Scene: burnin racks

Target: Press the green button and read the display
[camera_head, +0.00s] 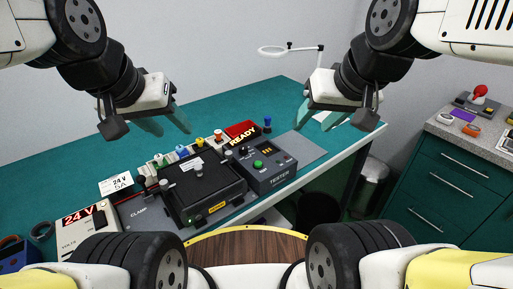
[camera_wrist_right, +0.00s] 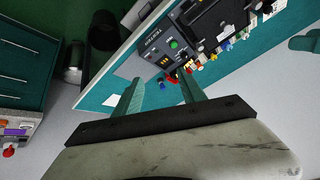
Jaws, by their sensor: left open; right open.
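The tester (camera_head: 272,178) is a dark grey box on the teal bench, with a green button (camera_head: 258,165) on its top. The button also shows in the right wrist view (camera_wrist_right: 174,44). A small display (camera_head: 266,152) with orange marks sits beside it, too small to read. A red sign (camera_head: 241,131) behind reads READY. My left gripper (camera_head: 170,122) is open and empty, above the bench behind the clamp fixture. My right gripper (camera_head: 316,130) is open and empty, above the bench to the right of the tester and apart from it; its fingers show in the wrist view (camera_wrist_right: 161,86).
A black clamp fixture (camera_head: 203,190) stands left of the tester, with several coloured terminals (camera_head: 183,151) behind. A power supply (camera_head: 84,228) showing 24 V is at the left. A grey mat (camera_head: 305,148) lies clear right of the tester. A drawer cabinet (camera_head: 455,172) stands at the right.

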